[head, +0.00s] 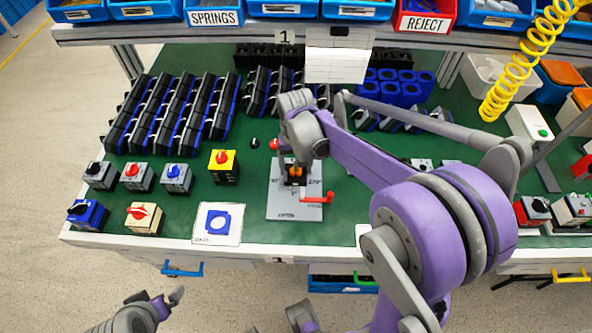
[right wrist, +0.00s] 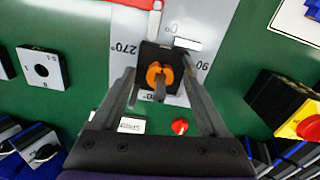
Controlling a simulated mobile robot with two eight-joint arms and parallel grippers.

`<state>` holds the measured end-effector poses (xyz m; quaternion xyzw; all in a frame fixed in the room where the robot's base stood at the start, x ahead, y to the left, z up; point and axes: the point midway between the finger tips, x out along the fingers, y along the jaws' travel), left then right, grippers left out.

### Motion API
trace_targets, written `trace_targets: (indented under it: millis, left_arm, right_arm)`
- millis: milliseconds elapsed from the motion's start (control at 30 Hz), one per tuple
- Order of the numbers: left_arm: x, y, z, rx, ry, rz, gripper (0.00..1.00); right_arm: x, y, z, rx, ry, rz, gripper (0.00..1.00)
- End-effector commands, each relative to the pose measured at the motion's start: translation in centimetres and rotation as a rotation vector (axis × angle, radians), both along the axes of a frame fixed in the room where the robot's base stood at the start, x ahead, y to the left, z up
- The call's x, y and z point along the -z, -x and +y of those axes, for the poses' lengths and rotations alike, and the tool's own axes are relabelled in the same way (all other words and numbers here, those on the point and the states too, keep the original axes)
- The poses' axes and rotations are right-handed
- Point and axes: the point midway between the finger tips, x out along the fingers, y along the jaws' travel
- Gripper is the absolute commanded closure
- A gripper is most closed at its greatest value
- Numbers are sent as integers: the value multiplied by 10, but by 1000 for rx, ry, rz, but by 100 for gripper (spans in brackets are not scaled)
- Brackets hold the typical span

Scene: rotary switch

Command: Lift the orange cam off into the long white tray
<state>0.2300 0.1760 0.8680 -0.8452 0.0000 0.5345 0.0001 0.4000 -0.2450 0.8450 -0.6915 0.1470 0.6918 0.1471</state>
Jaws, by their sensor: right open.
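The orange cam (right wrist: 153,73) sits on a black block on the grey plate marked with angles (head: 283,207), between and apart from the two fingers in the right wrist view. A small orange part of it shows in the head view (head: 296,172). My right gripper (right wrist: 158,66) is open, pointing at the cam with one finger to each side of it. In the head view my right gripper (head: 294,160) is over the plate, partly hidden by its own wrist. My left gripper (head: 176,295) is low in front of the bench, its jaws unclear. I cannot make out the long white tray for sure.
A red handle (head: 318,198) lies at the plate's right edge. A yellow switch with a red knob (head: 223,166) and several grey switches stand to the left. A white card with a blue square (head: 218,222) lies in front. Black rows of modules (head: 170,110) fill the back left.

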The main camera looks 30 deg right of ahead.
Motion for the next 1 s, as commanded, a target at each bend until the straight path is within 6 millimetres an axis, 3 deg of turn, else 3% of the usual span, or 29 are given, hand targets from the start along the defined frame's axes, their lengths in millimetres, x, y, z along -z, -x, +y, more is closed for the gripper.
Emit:
trace_targets:
  millis: [167,600,1000]
  left_arm:
    - [0,0,0,0,0,0,0]
    - [0,0,0,0,0,0,0]
    - [0,0,0,0,0,0,0]
  right_arm:
    - [0,0,0,0,0,0,23]
    - [0,0,0,0,0,0,100]
    - [-3,0,0,0,0,0,100]
